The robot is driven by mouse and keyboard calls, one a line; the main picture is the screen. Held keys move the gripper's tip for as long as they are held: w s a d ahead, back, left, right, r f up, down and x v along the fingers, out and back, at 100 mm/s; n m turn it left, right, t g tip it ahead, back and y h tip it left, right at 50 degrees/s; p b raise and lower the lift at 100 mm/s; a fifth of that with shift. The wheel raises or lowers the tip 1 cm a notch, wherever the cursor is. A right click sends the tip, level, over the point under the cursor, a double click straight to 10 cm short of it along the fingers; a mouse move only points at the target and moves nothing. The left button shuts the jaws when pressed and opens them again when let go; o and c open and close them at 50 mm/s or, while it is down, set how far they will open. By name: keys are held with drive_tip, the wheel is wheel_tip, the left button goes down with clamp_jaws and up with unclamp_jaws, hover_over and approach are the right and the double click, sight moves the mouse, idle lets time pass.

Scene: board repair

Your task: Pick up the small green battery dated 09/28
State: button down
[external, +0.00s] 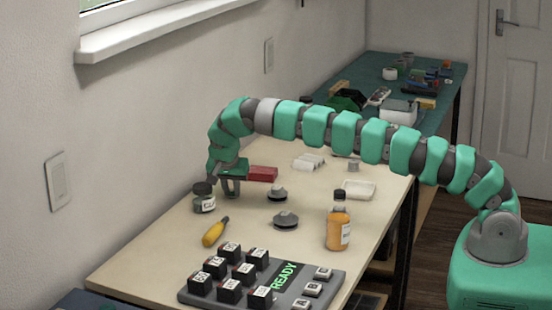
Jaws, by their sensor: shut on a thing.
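My gripper (231,190) is low over the far left part of the pale table, between a dark-lidded jar and a red block. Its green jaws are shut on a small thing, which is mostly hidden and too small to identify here. I cannot make out a small green battery or the date 09/28 anywhere in this view. I cannot tell whether the held thing touches the table.
Close to my gripper are the jar (204,203) and the red block (262,174).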

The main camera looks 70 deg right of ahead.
sight(233, 192)
drive_tip(key=shift+r+p, duration=0.4)
drive_tip(key=shift+r, duration=1.4)
drive_tip(key=shift+s, duration=0.15)
drive_tip(key=shift+s, duration=0.15)
